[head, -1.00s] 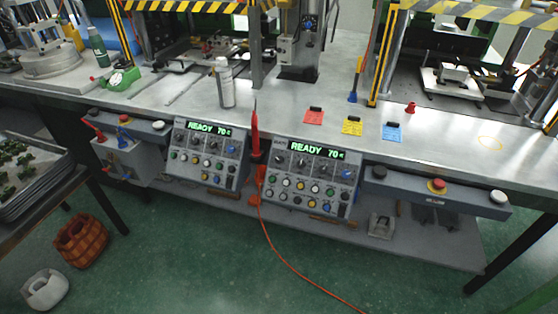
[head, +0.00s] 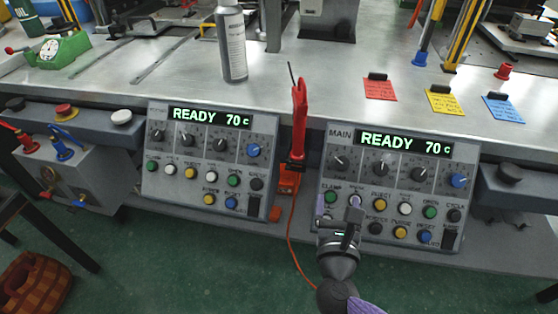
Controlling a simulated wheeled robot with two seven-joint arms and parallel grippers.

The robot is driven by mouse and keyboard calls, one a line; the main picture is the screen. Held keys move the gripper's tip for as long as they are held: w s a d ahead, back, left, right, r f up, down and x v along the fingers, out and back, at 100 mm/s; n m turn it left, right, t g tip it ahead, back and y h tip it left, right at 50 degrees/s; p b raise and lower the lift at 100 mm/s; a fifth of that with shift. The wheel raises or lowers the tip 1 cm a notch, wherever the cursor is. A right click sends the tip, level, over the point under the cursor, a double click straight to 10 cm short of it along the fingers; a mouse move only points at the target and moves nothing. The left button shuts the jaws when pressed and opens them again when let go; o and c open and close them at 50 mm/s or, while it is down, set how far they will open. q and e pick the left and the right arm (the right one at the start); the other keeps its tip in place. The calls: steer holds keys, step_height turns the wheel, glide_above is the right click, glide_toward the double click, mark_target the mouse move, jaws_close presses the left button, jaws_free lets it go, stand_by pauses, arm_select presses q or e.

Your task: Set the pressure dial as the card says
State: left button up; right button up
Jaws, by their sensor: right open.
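The main control panel (head: 330,240) faces me, its display (head: 405,144) lit "READY 70 c". Below the display is a row of dark dials, including the left one (head: 338,162), the middle one (head: 381,167) and the right one (head: 418,174), then a blue knob (head: 458,181). Their small labels are too blurred to tell which is pressure. My left gripper is out of view.
A second panel (head: 150,185) with similar dials and "READY 70 c" sits to the left. A red tool (head: 299,120) with an orange cable stands between the panels. A spray can (head: 232,45) stands on the bench. A grey box with valves (head: 70,180) is further left.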

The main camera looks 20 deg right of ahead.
mark_target(343, 166)
steer(key=b+x, duration=0.1)
steer(key=x, duration=0.2)
steer(key=b+x, duration=0.1)
steer(key=x, duration=0.3)
steer(key=shift+w+d+r, duration=0.1)
steer(key=shift+d+r, duration=0.1)
steer(key=shift+d, duration=0.35)
steer(key=shift+w+d+r+b, duration=0.1)
steer(key=shift+w+d+b, duration=0.2)
steer(key=shift+w, duration=0.15)
steer(key=shift+c, duration=0.6)
steer(key=c, duration=0.7)
steer(key=shift+c, duration=1.2)
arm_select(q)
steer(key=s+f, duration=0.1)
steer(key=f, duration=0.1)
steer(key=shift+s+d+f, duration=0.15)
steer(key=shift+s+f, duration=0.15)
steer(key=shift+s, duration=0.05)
arm_select(e)
steer(key=shift+w, duration=0.1)
jaws_close()
